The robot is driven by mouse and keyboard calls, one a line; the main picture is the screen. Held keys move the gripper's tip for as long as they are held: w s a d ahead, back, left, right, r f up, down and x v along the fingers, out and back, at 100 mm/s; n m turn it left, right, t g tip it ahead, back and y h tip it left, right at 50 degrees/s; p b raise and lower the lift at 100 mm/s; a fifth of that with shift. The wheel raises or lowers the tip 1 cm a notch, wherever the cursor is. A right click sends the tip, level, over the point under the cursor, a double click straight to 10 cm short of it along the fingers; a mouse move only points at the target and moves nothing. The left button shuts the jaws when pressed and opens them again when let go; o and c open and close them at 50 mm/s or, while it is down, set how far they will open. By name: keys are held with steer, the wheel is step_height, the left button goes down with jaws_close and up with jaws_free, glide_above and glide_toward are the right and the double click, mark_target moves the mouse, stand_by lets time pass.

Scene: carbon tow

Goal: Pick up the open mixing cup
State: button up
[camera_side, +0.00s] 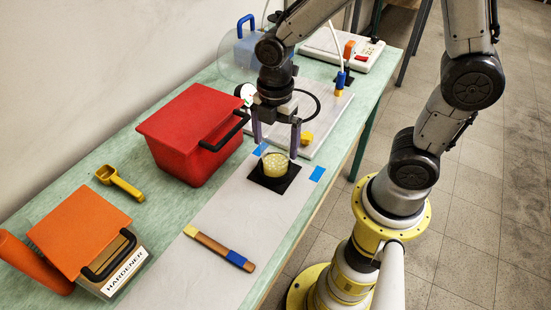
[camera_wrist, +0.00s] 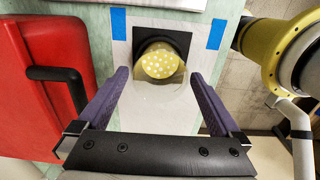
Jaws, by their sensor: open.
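The open mixing cup (camera_side: 275,164) is a clear cup with yellow, white-dotted contents. It stands upright on a black square (camera_side: 262,182) on the pale board. The wrist view shows the cup (camera_wrist: 162,64) ahead of and between the fingers, its clear wall hard to make out. My gripper (camera_side: 275,150) is open and empty, pointing down, with its purple fingers at the far side of the cup near rim height. In the wrist view my gripper (camera_wrist: 160,74) has one finger on each side, with no visible contact with the cup.
A red lidded box (camera_side: 190,135) with a black handle stands close left of my gripper. Blue tape patches (camera_side: 317,173) flank the black square. A wooden stick (camera_side: 220,249), a yellow scoop (camera_side: 120,182) and an orange-lidded hardener box (camera_side: 80,232) lie nearer the camera.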

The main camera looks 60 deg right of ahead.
steer(key=shift+f, duration=0.75)
steer(key=c, duration=1.2)
steer(key=shift+r, duration=0.1)
steer(key=shift+c, duration=0.2)
